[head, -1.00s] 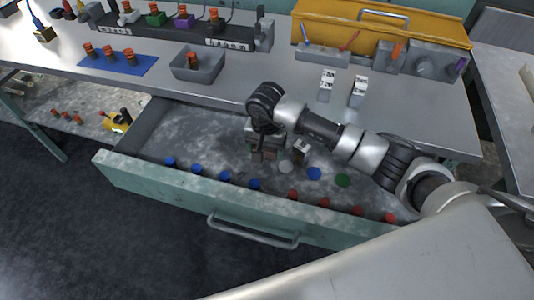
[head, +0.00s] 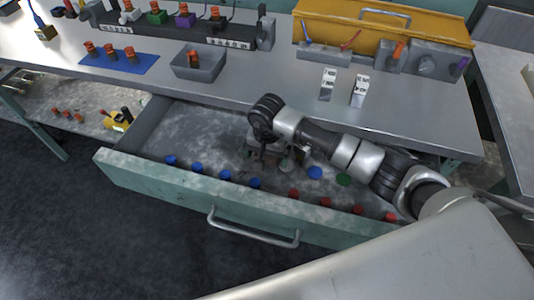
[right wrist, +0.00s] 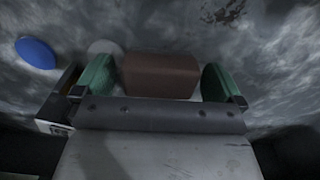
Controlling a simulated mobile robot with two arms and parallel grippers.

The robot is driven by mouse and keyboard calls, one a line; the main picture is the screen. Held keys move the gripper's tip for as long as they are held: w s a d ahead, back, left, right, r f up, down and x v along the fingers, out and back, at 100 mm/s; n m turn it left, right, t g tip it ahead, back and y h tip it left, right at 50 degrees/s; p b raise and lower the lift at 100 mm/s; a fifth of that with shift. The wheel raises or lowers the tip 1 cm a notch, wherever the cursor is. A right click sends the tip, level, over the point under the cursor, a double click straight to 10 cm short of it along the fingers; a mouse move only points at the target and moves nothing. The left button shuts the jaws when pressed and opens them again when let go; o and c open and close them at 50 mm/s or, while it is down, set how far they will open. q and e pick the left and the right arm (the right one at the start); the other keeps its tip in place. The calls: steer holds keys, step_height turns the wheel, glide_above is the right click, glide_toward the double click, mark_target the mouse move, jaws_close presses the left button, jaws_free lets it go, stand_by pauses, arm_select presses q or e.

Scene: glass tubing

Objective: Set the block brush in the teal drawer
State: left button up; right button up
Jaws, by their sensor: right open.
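The block brush, a brown block (right wrist: 160,76), sits between the two green fingers of my right gripper in the right wrist view. Narrow gaps show between the block and each finger, so the gripper is open around it. In the head view my right gripper (head: 268,160) points down inside the teal drawer (head: 150,183), low over its grey floor. The brush is mostly hidden there by the gripper. The drawer is pulled open below the workbench. My left gripper is not in view.
Blue caps (head: 226,175) and red caps (head: 325,202) line the drawer's front. A blue disc (head: 315,173) and a green disc (head: 343,180) lie right of the gripper. The drawer's left part is clear. A grey bin (head: 200,68) stands on the bench.

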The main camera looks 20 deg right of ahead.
steer(key=shift+r, duration=0.1)
step_height(320, 180, up, 12)
stand_by(0.5)
stand_by(1.1)
